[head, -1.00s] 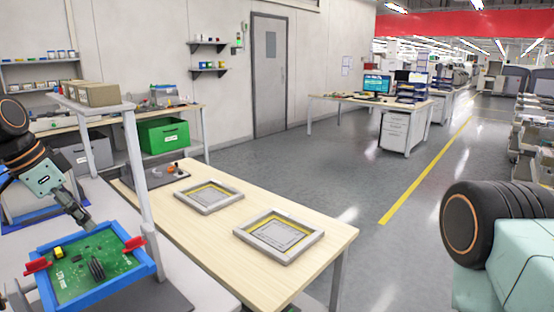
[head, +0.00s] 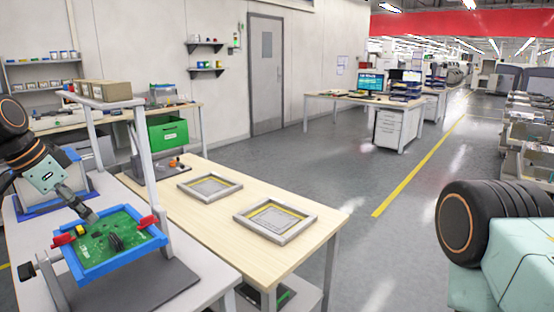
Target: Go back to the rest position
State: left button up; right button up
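My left arm comes in from the left edge, and its gripper (head: 84,208) points down toward the near left bench.
A wooden table (head: 287,258) with two grey-framed trays (head: 210,187) (head: 276,219) stands in front. A white post with a shelf of cardboard boxes (head: 103,91) rises behind the fixture. A green bin (head: 168,132) is beyond. Open floor (head: 372,185) lies to the right.

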pick_arm(q)
jog(key=w+d+f+n+t, duration=0.4)
jog(key=w+f+n, duration=0.1)
jog(key=s+d+f+n+y+b, duration=0.1)
jog(key=s+d+f, duration=0.2)
jog(key=f, duration=0.3)
jog(key=s+d+f+n+g, duration=0.1)
jog(key=s+d+f, duration=0.15)
jog(key=f, duration=0.25)
jog(key=s+d+f+n+y+b, duration=0.1)
jog(key=s+d+f, duration=0.15)
jog(key=f, duration=0.35)
jog(key=s+d+f+g+b, duration=0.1)
jog(key=s+f+g, duration=0.1)
jog(key=s+f, duration=0.4)
jog(key=s+d+f+g+b, duration=0.1)
jog(key=s+f, duration=0.6)
jog(key=s, duration=1)
jog(key=s+d+f+g+b, duration=0.1)
jog(key=s+f+g, duration=0.3)
jog(key=s, duration=0.8)
notch_tip(320, 180, down, 3)
jog(key=shift+d+r+y, duration=0.1)
jog(key=shift+d+y, duration=0.2)
jog(key=shift+d, duration=0.55)
